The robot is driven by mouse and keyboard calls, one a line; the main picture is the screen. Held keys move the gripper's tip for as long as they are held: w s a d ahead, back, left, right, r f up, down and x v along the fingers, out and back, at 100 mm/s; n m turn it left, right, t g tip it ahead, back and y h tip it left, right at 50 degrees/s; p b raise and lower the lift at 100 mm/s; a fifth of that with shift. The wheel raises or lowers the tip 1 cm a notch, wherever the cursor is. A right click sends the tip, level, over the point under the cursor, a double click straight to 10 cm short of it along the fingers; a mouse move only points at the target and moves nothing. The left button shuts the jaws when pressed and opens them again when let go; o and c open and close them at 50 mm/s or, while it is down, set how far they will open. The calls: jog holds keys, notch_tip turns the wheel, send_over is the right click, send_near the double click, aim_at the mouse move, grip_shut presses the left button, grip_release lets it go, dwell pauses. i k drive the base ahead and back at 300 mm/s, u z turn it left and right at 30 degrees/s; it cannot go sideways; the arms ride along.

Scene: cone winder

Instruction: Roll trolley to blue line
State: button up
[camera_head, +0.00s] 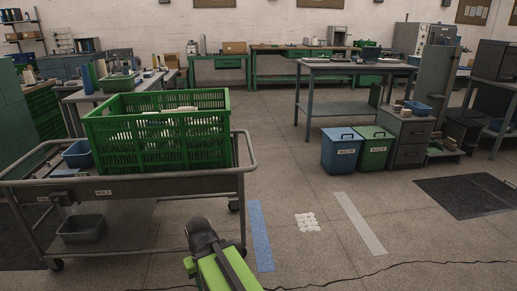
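The grey metal trolley (150,184) stands at the left, with a raised handle rail at its right end and a label on its near side. It carries a green slatted crate (155,141) with pale items inside, and its lower shelf holds a dark grey bin (81,228). The blue line (260,236) is a strip on the floor just right of the trolley's right end, with a small gap visible. My green arm reaches up from the bottom, and its dark end, my gripper (201,235), is in front of the trolley's near right corner. Its fingers cannot be made out.
A pale grey floor strip (359,222) lies further right, with small white pieces (307,222) between the strips. A black cable (400,265) crosses the near floor. Blue (340,151) and green (374,148) waste bins stand beyond. A dark mat (468,196) lies at right.

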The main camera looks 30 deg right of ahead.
aim_at(128, 220)
jog(key=u, duration=0.05)
jog(key=i, duration=0.95)
jog(key=z, duration=0.05)
